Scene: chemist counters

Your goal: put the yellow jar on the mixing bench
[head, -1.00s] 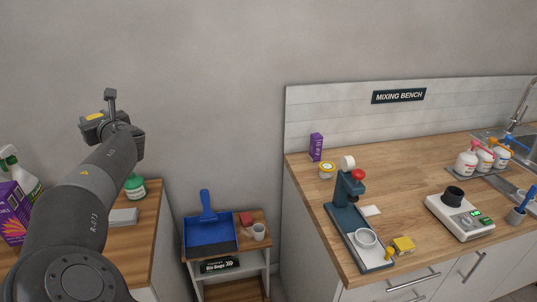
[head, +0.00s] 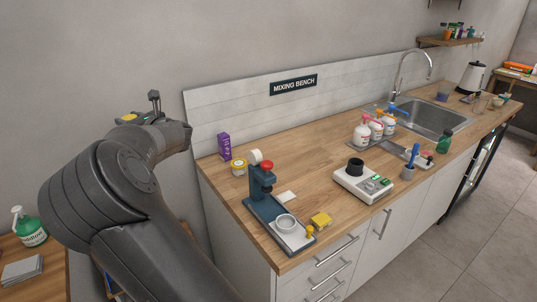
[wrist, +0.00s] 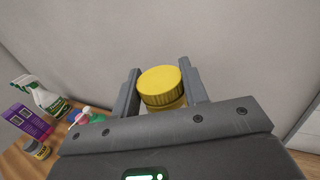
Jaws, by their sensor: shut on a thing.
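The yellow jar shows in the wrist view as a ribbed yellow lid (wrist: 162,84) with a little of its yellow body below. My gripper (wrist: 160,92) is shut on it, one finger on each side. In the head view my gripper (head: 132,119) is raised at the left, against the wall, with a small patch of yellow at it. Most of the jar is hidden there. The mixing bench (head: 325,172) is the wooden counter right of my arm, under the "MIXING BENCH" sign (head: 293,84).
A green bottle (head: 31,230) stands on the left counter.

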